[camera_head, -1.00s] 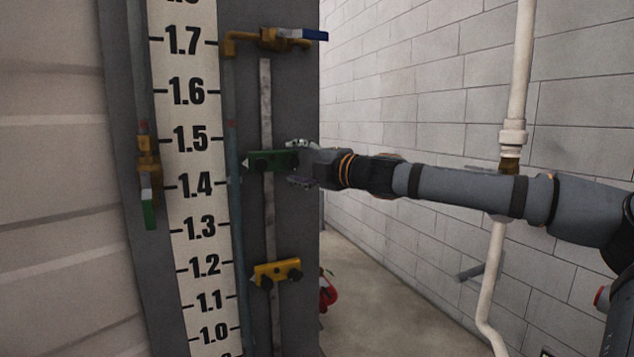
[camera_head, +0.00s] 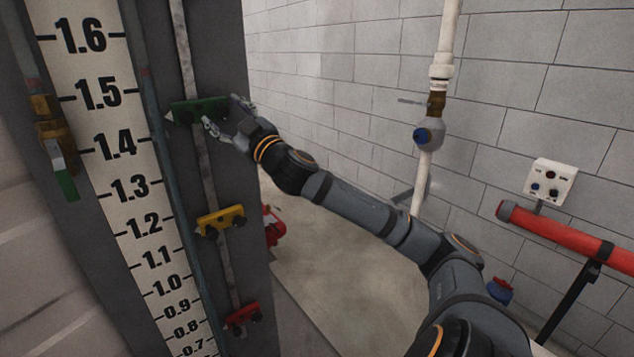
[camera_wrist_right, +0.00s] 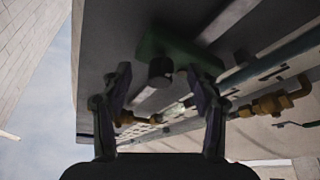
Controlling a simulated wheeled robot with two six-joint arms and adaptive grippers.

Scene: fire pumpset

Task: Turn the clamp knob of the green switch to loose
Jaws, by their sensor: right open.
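The green switch (camera_head: 198,110) is a small green block on a vertical grey rail, beside the scale near the 1.5 mark in the head view. My right gripper (camera_head: 222,112) is at its right end, with its fingers spread. In the right wrist view the green switch (camera_wrist_right: 178,52) is at the top centre. A dark round clamp knob (camera_wrist_right: 161,70) sticks out of it toward the gap between the open fingers of my right gripper (camera_wrist_right: 160,88). I cannot tell whether a finger touches the knob. My left gripper is not in view.
A yellow switch (camera_head: 220,221) and a red switch (camera_head: 242,315) sit lower on the same rail. A green-handled brass valve (camera_head: 58,150) is left of the scale. A white pipe (camera_head: 437,110) and a red pipe (camera_head: 560,232) are at right.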

